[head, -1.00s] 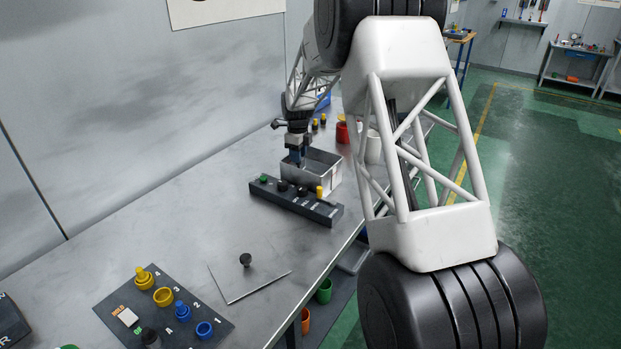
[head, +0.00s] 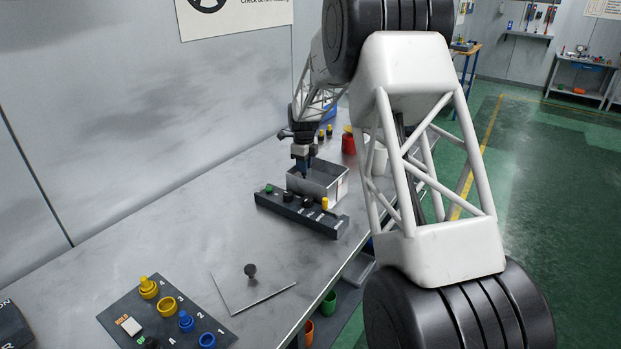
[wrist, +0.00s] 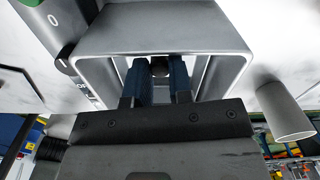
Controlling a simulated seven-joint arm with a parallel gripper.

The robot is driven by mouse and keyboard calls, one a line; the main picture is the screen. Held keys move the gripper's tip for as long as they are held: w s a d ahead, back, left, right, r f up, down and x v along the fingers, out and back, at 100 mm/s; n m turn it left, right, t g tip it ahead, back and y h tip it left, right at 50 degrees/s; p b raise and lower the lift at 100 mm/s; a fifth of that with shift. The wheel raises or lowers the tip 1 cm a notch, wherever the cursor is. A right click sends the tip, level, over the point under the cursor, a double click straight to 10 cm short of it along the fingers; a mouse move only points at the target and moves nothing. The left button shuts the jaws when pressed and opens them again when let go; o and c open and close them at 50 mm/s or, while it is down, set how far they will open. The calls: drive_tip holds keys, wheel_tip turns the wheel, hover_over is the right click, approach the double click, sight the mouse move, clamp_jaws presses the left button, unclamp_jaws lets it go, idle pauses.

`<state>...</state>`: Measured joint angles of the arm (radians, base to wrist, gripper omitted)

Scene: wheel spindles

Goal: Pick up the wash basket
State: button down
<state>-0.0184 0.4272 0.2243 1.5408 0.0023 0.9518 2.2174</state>
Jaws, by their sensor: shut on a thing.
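An open, grey metal box (head: 333,187), the likeliest thing to be the wash basket, stands on the bench behind the dark button strip. My gripper (head: 304,170) is at the box's left part, pointing down, with its tips low at the opening. In the wrist view the box's walls (wrist: 158,38) surround my gripper's two blue fingers (wrist: 160,75). The fingers are close together on a small dark round knob (wrist: 160,68). I cannot tell whether this knob belongs to the box or to something inside it. The box's floor is mostly hidden.
The dark strip (head: 301,212) with knobs stands right in front of the box. Red (head: 348,145) and white (head: 378,158) cups stand behind it. A flat plate with a black knob (head: 250,270) and a board of coloured parts (head: 167,317) lie nearer. Bench between is clear.

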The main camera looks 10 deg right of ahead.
drive_tip(key=shift+r, duration=0.1)
wheel_tip(320, 180, up, 18)
idle(0.7)
